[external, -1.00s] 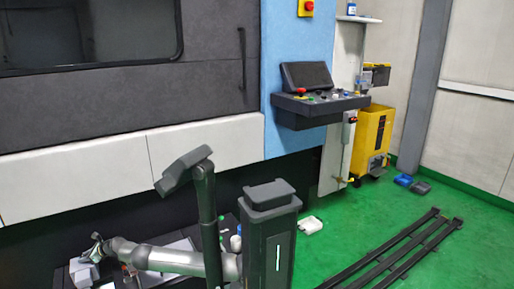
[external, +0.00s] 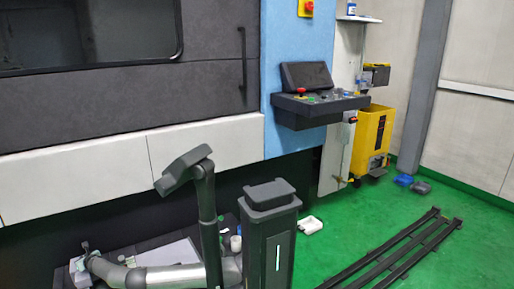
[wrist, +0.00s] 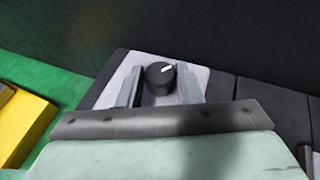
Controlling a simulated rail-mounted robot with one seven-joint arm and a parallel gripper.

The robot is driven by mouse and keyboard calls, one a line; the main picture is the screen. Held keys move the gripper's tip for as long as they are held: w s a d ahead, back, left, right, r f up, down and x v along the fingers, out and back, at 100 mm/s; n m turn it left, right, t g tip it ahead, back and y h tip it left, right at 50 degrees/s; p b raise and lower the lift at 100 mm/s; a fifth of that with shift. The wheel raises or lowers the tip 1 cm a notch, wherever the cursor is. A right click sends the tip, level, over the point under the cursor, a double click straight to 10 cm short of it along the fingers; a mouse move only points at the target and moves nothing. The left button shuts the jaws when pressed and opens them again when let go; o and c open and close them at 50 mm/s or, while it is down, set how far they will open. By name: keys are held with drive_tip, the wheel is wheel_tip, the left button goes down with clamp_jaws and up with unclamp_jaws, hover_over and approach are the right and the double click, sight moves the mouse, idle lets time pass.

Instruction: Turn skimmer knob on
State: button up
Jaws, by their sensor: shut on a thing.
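The skimmer knob (wrist: 160,78) is round and black with a white pointer mark, which points up and to the right in the wrist view. It sits on a light grey panel (wrist: 199,77). My gripper (wrist: 161,68) has one finger on each side of the knob and is shut on it. In the external view my gripper (external: 86,250) is small at the lower left, over a light grey box (external: 77,272). The knob itself cannot be made out there.
A dark wall rises behind the panel. Dark surface (wrist: 221,86) lies right of it, and green floor with a yellow object (wrist: 25,125) lies left. In the external view, a control console (external: 318,105) and yellow unit (external: 371,140) stand far to the right.

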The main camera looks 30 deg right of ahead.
drive_tip(key=m+h, duration=0.1)
drive_tip(key=m+t+h, duration=0.1)
drive_tip(key=m+h, duration=0.2)
drive_tip(key=h, duration=0.1)
drive_tip(key=shift+s+a+m+t, duration=0.1)
drive_tip(key=shift+a+m+t, duration=0.2)
drive_tip(key=shift+a, duration=0.05)
drive_tip(key=shift+m+h, duration=0.6)
drive_tip(key=shift+h, duration=0.2)
drive_tip(key=o, duration=1)
drive_tip(key=shift+c, duration=0.2)
drive_tip(key=shift+s+r+p, duration=0.3)
drive_tip(key=shift+r+p, duration=0.05)
drive_tip(key=shift+p, duration=0.05)
drive_tip(key=p+v, duration=0.8)
drive_tip(key=v, duration=0.8)
drive_tip(key=shift+s+f, duration=0.2)
drive_tip(key=shift+s, duration=0.2)
